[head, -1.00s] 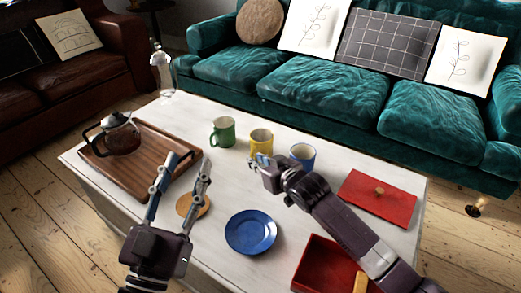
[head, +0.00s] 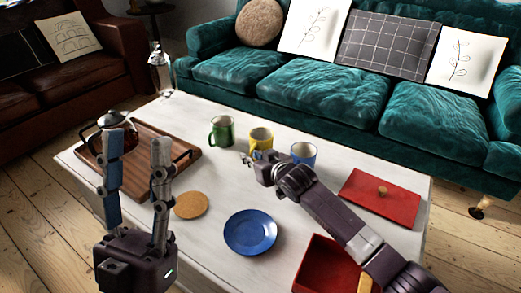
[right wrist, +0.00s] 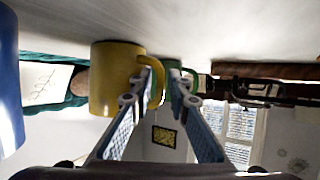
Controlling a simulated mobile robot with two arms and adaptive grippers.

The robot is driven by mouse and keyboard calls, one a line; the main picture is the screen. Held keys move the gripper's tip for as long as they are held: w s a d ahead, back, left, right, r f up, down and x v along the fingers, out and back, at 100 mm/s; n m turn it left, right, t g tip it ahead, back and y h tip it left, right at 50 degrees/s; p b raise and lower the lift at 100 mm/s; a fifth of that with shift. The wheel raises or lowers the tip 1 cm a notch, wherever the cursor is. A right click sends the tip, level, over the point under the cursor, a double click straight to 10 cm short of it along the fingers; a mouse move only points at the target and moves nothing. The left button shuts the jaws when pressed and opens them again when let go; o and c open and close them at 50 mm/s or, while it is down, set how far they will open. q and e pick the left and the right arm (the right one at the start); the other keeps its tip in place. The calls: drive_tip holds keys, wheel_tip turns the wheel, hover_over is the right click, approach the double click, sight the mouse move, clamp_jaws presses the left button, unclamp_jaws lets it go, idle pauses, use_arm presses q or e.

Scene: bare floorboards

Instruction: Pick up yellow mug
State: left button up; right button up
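The yellow mug (head: 261,137) stands on the white table between the green mug (head: 222,130) and the blue mug (head: 304,154). My right gripper (head: 250,158) is low at the near side of the yellow mug and hides part of it. In the right wrist view, which is upside down, the yellow mug (right wrist: 115,75) is at the left, and its handle reaches between the open fingertips of my right gripper (right wrist: 161,82). Contact with the handle cannot be told. My left gripper (head: 138,140) is open and empty, raised in front of the wooden tray.
A cork coaster (head: 191,205), a blue plate (head: 251,232), a red lid (head: 380,198) and a red box (head: 325,262) lie on the table. A glass bottle (head: 160,70) stands at the back left corner.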

clamp_jaws()
drive_tip(key=shift+r, duration=0.25)
idle(0.4)
